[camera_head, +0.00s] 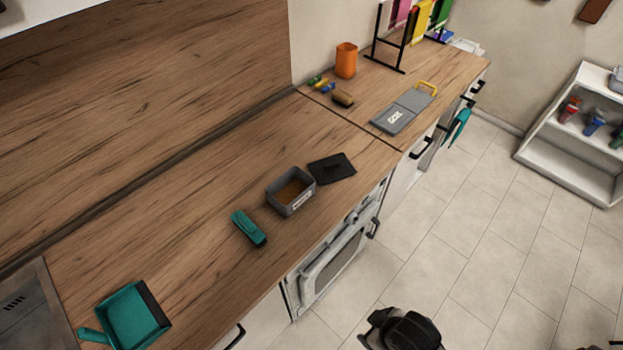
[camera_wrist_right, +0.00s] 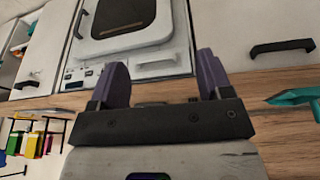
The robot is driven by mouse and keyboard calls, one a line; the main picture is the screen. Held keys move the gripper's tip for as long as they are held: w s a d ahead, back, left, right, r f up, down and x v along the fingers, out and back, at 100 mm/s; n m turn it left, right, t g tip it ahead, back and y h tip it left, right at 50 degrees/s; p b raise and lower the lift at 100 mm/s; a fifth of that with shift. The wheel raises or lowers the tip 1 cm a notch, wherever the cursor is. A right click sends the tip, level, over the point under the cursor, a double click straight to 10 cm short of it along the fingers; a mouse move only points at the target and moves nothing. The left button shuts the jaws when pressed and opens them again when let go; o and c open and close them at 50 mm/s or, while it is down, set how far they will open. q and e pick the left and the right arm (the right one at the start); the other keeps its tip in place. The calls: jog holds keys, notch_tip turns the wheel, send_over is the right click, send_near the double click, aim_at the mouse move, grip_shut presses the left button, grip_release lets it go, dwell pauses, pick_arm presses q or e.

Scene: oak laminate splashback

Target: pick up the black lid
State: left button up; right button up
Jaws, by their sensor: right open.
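The black lid (camera_head: 331,168) lies flat on the wooden counter, close to the far right corner of a grey open box (camera_head: 291,190) with brown contents. My right gripper (camera_head: 400,330) shows as a dark shape at the bottom edge of the head view, over the floor in front of the counter and well apart from the lid. In the right wrist view its two purple fingers (camera_wrist_right: 164,82) are spread with nothing between them, facing the oven front. I cannot make out the lid in that view. My left gripper is not in view.
A teal block-like object (camera_head: 248,229) and a teal dustpan (camera_head: 131,318) lie left of the box. The oven (camera_head: 335,262) and handles line the counter front.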

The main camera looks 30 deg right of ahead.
jog(key=o, duration=0.4)
jog(key=shift+a, duration=0.1)
jog(key=shift+c, duration=0.2)
